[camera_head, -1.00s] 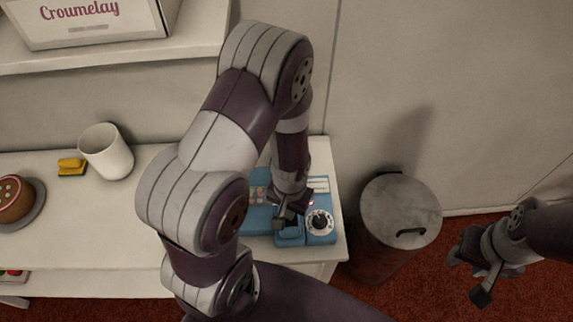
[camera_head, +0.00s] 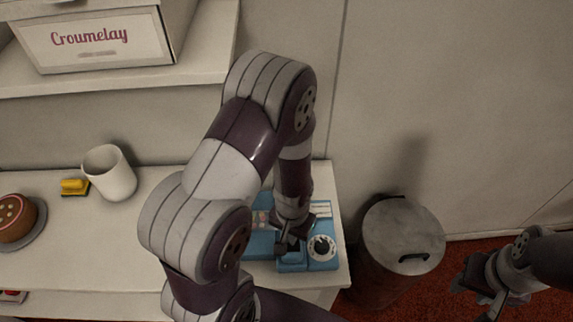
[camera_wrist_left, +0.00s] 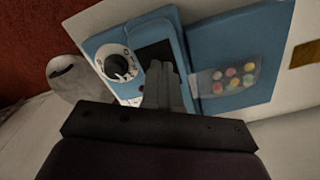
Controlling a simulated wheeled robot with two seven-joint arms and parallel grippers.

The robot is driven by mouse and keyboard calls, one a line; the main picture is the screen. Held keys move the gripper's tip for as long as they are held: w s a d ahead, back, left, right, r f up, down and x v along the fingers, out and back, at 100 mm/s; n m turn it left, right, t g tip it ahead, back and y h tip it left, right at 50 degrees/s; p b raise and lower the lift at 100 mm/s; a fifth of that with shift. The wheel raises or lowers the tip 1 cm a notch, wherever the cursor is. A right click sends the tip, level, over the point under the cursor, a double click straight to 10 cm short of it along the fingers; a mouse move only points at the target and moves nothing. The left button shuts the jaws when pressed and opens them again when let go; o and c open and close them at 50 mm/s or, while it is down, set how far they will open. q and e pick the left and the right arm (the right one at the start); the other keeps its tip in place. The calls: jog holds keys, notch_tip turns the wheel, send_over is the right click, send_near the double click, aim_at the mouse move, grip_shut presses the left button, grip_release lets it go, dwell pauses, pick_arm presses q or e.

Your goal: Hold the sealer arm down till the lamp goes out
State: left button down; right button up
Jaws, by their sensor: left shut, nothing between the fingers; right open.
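The blue sealer (camera_head: 322,264) stands at the right end of the white table, with a white-ringed dial (camera_head: 322,248). My left gripper (camera_head: 287,247) is shut and empty, pointing down onto the sealer beside the dial. In the left wrist view, its closed fingers (camera_wrist_left: 164,82) are over a dark patch of the blue sealer (camera_wrist_left: 190,45); I cannot tell how firmly they touch. The sealer arm is mostly hidden under the gripper. I see no red lamp glow now. A clear bag of coloured sweets (camera_wrist_left: 225,78) lies on the sealer. My right gripper (camera_head: 478,290) is open and empty over the floor.
A lidded grey bin (camera_head: 400,232) stands right of the table. A white cup (camera_head: 110,173), a yellow sponge (camera_head: 75,187) and a brown cake (camera_head: 15,217) are on the table's left. A labelled box (camera_head: 95,40) sits on the shelf above.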

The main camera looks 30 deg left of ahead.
pick_arm(q)
jog(key=shift+r, duration=0.1)
dwell(0.5)
notch_tip(320, 180, up, 16)
jog(key=p, duration=1.5)
